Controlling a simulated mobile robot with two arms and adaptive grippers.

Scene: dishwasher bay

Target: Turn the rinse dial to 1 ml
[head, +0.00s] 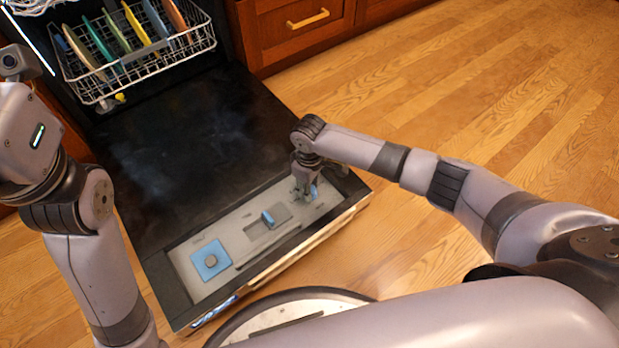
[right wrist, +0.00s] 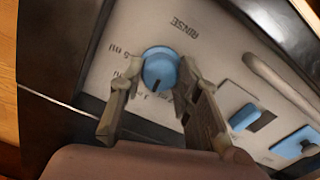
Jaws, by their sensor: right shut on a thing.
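The rinse dial (right wrist: 160,68) is a round blue knob on the grey control panel, beside upside-down RINSE lettering. A dark mark on it points toward the bottom of the right wrist view. Small ml labels sit left of and below it; they are partly hidden and too blurred to read surely. My right gripper (right wrist: 160,82) is shut on the dial, one finger on each side. In the head view my right gripper (head: 304,183) covers most of the dial (head: 314,191). My left arm is at the left edge; its fingers are not seen.
The panel lies on the lowered dishwasher door (head: 190,135). It also holds a blue slider (head: 267,217) and a blue square cover with a round knob (head: 211,260). A rack (head: 140,65) with several plates stands behind. The wooden floor (head: 500,100) at right is clear.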

